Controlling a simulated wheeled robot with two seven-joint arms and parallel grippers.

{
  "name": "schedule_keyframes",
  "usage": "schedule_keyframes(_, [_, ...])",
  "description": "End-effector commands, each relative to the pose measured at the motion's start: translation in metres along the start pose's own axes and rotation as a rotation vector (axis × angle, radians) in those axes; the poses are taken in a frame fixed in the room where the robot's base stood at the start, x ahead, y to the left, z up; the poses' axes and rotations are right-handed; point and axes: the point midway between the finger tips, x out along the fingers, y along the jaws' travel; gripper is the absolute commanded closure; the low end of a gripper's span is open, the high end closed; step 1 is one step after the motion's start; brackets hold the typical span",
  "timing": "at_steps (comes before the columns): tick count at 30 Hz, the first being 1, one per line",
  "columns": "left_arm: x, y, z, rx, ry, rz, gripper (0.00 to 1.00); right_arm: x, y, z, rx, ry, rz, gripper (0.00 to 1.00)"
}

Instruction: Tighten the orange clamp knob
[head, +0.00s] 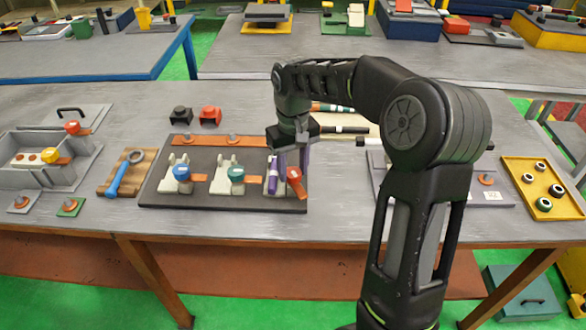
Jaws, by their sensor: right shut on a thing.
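A dark clamp board (222,203) lies on the grey table with three pale clamp stations in a row. The left station has a blue knob (181,173) and the middle one a green knob (236,174). The orange clamp knob (294,173) is at the right station, partly covered by my gripper. My right gripper (287,178) points down over this station, its fingers at the orange knob and shut on it. The exact finger contact is hard to see. My left gripper is out of view.
A blue wrench (122,174) lies on a wooden board left of the clamp board. A grey box fixture (45,176) stands further left. Black and red blocks (210,115) sit behind the board. A yellow tray (543,188) with several rings is at the right.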

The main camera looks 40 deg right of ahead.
Motion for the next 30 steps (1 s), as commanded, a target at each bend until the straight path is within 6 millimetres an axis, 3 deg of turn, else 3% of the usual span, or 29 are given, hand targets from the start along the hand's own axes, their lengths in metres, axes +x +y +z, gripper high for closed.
schedule_keyframes(30, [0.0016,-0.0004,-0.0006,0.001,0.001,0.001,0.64,-0.0051,0.0006,-0.0027,0.963,0.012,-0.004,1.0])
